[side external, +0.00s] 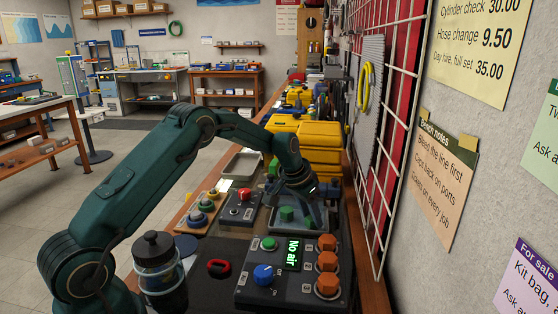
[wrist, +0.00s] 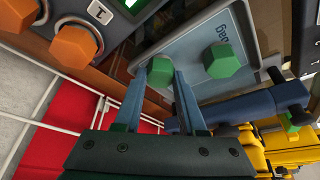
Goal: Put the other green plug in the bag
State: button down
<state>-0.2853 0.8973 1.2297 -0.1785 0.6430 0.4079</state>
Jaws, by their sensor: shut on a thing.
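My gripper (wrist: 160,85) is shut on a green plug (wrist: 160,71), held between its two fingertips in the wrist view. A second green plug (wrist: 221,60) is beside it, within a shallow grey-blue tray-like bag (wrist: 192,46) with partly readable lettering. The held plug appears over the bag's near side; I cannot tell whether it touches the bottom. In the side view, my gripper (side external: 316,214) reaches down at the bag (side external: 263,222), and a green plug (side external: 287,214) shows inside it. The fingers partly hide the bag's right side there.
A dark panel (side external: 249,287) with orange knobs (side external: 327,262), a blue knob (side external: 263,274) and a "No air" display stands in front of the bag. Yellow cases (side external: 308,150) stand behind. A wire grid is on the right. A bottle (side external: 157,265) stands left.

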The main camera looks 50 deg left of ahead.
jog(key=shift+f, duration=0.1)
jog(key=shift+c, duration=2.4)
grip_release()
jog(key=shift+d, duration=0.1)
jog(key=v, duration=1.1)
jog(key=s+d+r, duration=0.7)
jog(key=s, duration=0.3)
jog(key=s+d+f, duration=0.1)
jog(key=s, duration=0.6)
jog(key=s+d+f+t, duration=0.1)
jog(key=s+d+f, duration=0.1)
jog(key=s, duration=0.6)
jog(key=shift+d+f, duration=0.3)
